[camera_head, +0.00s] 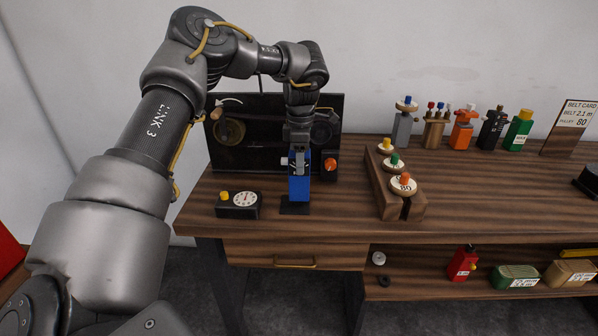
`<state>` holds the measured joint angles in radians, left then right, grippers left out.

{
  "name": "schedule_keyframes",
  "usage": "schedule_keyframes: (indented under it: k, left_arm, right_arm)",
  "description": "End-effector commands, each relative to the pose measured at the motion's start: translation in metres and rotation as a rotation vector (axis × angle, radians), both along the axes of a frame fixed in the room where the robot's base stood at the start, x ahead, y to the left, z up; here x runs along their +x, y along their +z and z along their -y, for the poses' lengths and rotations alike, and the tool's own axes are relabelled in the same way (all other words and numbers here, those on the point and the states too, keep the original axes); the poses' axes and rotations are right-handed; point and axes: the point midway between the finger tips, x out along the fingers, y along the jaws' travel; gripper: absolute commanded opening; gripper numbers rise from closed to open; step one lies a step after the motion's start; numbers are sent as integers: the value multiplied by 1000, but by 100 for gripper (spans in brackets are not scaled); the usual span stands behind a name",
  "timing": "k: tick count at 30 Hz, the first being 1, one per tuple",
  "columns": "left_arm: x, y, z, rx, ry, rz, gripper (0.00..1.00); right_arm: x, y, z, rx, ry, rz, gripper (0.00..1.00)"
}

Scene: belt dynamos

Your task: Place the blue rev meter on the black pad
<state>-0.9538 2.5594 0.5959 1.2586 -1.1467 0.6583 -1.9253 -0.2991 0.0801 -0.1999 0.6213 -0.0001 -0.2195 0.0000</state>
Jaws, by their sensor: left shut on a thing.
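The blue rev meter (299,188) is upright at the front left of the wooden table. My left gripper (299,164) comes down from above and is shut on its upper part, hiding some of it. The black pad (295,210) lies flat on the table directly beneath the meter. The meter's lower end appears at the pad, but I cannot tell whether it touches or hangs just above. My right gripper is not in view.
A black dial box (238,205) with a yellow knob stands left of the pad. A black panel (265,110) with wheels stands behind. A wooden rack (388,197) with numbered knobbed discs is to the right. Several coloured devices line the back. Table between pad and rack is clear.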

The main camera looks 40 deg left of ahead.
Motion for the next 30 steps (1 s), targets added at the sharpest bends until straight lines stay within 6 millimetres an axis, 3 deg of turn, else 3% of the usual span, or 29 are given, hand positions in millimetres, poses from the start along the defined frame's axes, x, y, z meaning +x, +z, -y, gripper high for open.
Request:
schedule_keyframes:
  k: [5, 11, 19, 20, 25, 30]
  left_arm:
    - [1, -12, -10, 1, 2, -1, 0]
    - [1, -36, -8, 0, 0, -1, 0]
    - [2, -39, -8, 1, 1, 1, 0]
    - [1, -40, -8, 0, 1, -1, 56]
    - [1, -40, -8, 0, 1, -1, 76]
    - [1, -40, -8, 1, 1, -1, 76]
  right_arm:
    - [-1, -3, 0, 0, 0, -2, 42]
    - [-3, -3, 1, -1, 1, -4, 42]
    - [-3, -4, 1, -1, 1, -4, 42]
    - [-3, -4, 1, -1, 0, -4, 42]
    - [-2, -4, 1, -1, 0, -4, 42]
    - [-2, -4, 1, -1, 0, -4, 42]
